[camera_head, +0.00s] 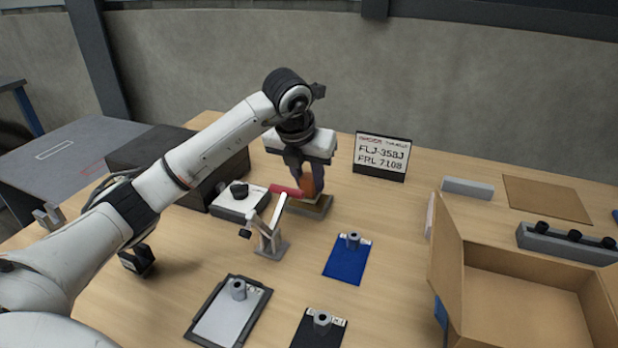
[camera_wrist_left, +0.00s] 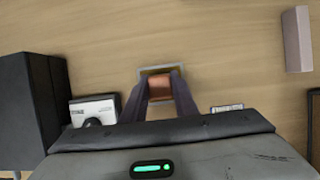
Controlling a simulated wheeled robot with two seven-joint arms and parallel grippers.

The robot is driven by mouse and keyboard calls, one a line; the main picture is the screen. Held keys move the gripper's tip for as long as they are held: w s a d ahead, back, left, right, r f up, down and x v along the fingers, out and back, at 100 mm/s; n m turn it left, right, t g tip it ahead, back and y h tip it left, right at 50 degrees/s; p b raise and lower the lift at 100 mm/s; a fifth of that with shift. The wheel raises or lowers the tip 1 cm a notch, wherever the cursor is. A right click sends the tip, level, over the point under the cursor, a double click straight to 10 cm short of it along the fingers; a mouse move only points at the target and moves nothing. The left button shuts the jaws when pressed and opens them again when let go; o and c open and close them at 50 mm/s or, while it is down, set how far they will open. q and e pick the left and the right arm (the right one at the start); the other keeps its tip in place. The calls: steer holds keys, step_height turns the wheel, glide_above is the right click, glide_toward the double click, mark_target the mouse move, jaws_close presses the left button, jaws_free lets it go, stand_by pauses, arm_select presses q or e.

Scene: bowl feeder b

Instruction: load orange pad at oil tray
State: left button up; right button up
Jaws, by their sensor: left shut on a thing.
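My left gripper (camera_head: 308,180) reaches down at the middle of the table and is shut on an orange pad (camera_head: 307,185). In the left wrist view the orange pad (camera_wrist_left: 172,86) shows between the two dark fingers. The tray's rim also shows in the left wrist view (camera_wrist_left: 157,70) around the fingertips. I cannot tell whether the pad touches the tray floor. My right gripper is not in view.
A stand with a red-handled lever (camera_head: 270,240) is close in front of the tray. A white device (camera_head: 238,204) and a dark box (camera_head: 170,150) are left. A sign (camera_head: 382,157) stands behind. An open carton (camera_head: 520,300), blue mat (camera_head: 345,265) and clipboard (camera_head: 215,325) are nearer.

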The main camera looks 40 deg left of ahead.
mark_target(309, 175)
arm_select(q)
steer(key=shift+f, duration=0.4)
steer(key=shift+f, duration=0.1)
stand_by(1.1)
steer(key=shift+r+p, duration=2.55)
steer(key=shift+r, duration=1.05)
